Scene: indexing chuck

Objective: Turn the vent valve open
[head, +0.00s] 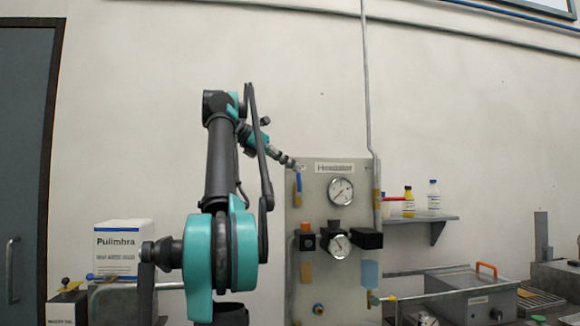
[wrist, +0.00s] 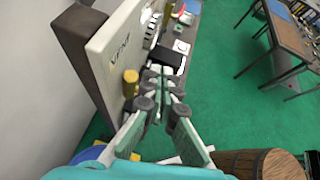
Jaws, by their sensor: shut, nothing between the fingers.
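A pale upright panel (head: 350,255) stands against the wall in the head view. At its upper left, a valve with a blue lever (head: 299,183) hangs straight down over a brass-coloured body. My gripper (head: 293,164) is shut and empty, with its tips just above this lever; I cannot tell whether they touch it. In the wrist view my gripper (wrist: 160,78) is beside the panel face, which bears a "VENT" label (wrist: 121,50). A brass cylinder (wrist: 131,82) shows left of the fingertips. The head view does not let me read which valve is labelled VENT.
Two gauges (head: 341,191) (head: 339,244) sit right of the blue lever. A wooden barrel (wrist: 250,165) stands on the green floor (wrist: 222,70).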

